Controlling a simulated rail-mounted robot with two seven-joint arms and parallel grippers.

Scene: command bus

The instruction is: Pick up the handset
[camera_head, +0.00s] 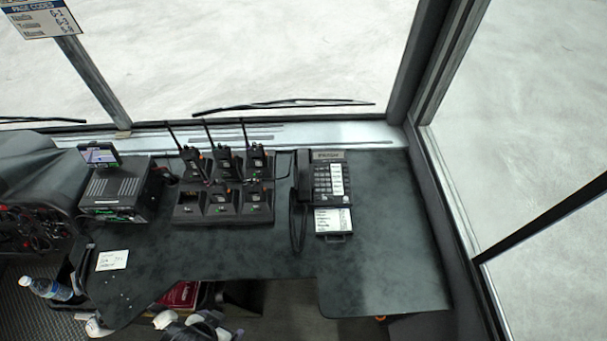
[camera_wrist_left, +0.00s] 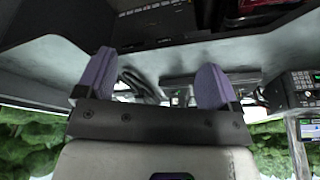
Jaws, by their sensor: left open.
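The black handset (camera_head: 303,177) rests upright along the left side of the desk phone (camera_head: 331,182), on the right part of the dark desk. Its coiled cord hangs down at its left. My left gripper (camera_wrist_left: 152,80) is open, with two purple-padded fingers spread apart and nothing between them in the left wrist view. In the head view, white and grey parts of my arm show at the bottom edge, below the desk and well away from the handset. The handset cannot be made out in the left wrist view. My right gripper is not seen.
Several handheld radios stand in a charger (camera_head: 223,207) left of the phone. A radio unit (camera_head: 115,193) with a small screen sits further left. A paper note (camera_head: 112,260) lies on the desk (camera_head: 375,255), which is clear in front of the phone. A bottle (camera_head: 48,288) is lower left.

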